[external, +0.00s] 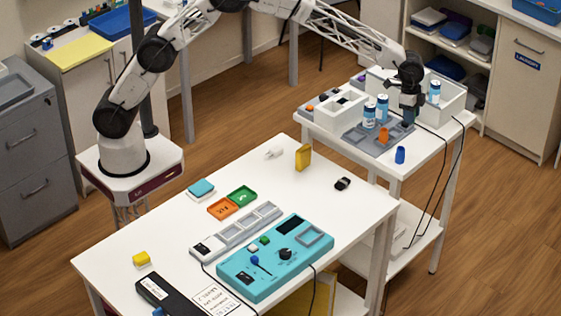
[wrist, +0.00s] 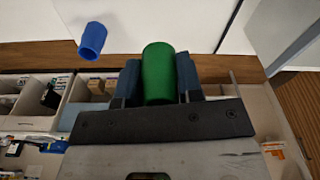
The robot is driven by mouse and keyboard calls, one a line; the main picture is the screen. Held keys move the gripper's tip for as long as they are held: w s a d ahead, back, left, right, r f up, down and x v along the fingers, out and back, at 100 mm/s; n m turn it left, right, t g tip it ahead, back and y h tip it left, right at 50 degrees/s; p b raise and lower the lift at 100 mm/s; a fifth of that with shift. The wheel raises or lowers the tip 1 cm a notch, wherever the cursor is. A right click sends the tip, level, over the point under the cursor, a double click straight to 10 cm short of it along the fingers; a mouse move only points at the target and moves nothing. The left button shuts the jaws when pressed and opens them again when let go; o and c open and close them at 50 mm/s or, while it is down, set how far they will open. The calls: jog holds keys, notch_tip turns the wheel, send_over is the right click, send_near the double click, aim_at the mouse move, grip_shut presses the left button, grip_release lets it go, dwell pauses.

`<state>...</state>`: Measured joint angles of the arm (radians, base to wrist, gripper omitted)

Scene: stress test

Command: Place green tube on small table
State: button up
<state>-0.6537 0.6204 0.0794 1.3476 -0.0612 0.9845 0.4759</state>
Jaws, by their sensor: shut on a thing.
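My gripper (external: 408,113) is over the small white table (external: 428,146) at the right, near the back bins. In the wrist view my gripper (wrist: 158,80) is shut on the green tube (wrist: 158,70), one dark finger on each side. I cannot make out the green tube in the external view. A blue tube (external: 400,155) stands on the small table near its front edge, in front of my gripper. The blue tube also shows in the wrist view (wrist: 93,42), upper left of the green one and apart from it.
Blue-and-white cans (external: 369,113), a grey tray (external: 366,137) with an orange piece (external: 383,135), and white bins (external: 343,110) crowd the small table beside my gripper. Its right front part is bare. The larger white table (external: 350,212) holds a teal panel (external: 235,279).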

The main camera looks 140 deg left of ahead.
send_over(409, 144)
jog(key=shift+s+d+f, duration=0.1)
jog(key=shift+f, duration=1.3)
jog(key=shift+s+f, duration=0.1)
jog(key=shift+f, duration=1.3)
jog(key=shift+f, duration=1.9)
jog(key=o, duration=0.9)
jog(key=shift+f, duration=0.1)
jog(key=shift+o, duration=0.2)
jog(key=r, duration=0.4)
jog(key=s+r, duration=0.1)
jog(key=r, duration=0.7)
jog(key=shift+s+d+r, duration=0.1)
jog(key=shift+s+d, duration=0.05)
jog(key=shift+s, duration=0.1)
